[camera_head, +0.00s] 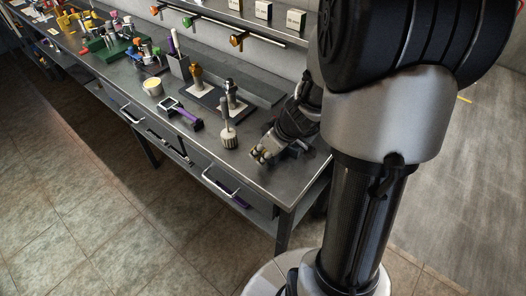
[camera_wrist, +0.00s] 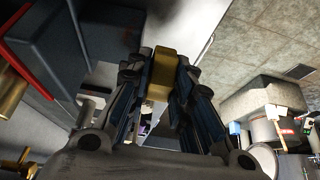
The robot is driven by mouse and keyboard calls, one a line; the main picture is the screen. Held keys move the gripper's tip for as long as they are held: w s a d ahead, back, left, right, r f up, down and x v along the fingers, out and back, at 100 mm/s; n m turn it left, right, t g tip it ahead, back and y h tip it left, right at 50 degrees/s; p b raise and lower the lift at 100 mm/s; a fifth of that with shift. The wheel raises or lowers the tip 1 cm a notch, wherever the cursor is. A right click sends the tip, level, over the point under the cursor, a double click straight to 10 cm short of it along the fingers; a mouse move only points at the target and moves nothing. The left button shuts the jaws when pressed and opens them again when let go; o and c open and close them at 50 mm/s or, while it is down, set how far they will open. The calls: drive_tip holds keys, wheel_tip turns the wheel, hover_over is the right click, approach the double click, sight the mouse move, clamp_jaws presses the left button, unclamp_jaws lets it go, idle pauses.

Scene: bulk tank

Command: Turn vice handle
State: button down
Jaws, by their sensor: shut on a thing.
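My gripper (camera_head: 268,150) is low over the right end of the metal workbench in the head view, near its front edge. In the wrist view my gripper (camera_wrist: 158,82) has its two dark fingers closed on either side of a brass-yellow block (camera_wrist: 161,66). This block looks like the vice handle, but its full shape is hidden by the fingers. I cannot clearly make out the vice body in the head view, where my wrist covers that part of the bench.
A knurled pale knob with a stem (camera_head: 228,137) stands left of my gripper. Drawer handles (camera_head: 219,182) jut from the bench front. The floor in front is clear.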

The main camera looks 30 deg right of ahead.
drive_tip(key=c, duration=1.4)
unclamp_jaws()
drive_tip(key=shift+r, duration=0.1)
drive_tip(key=v, duration=1.2)
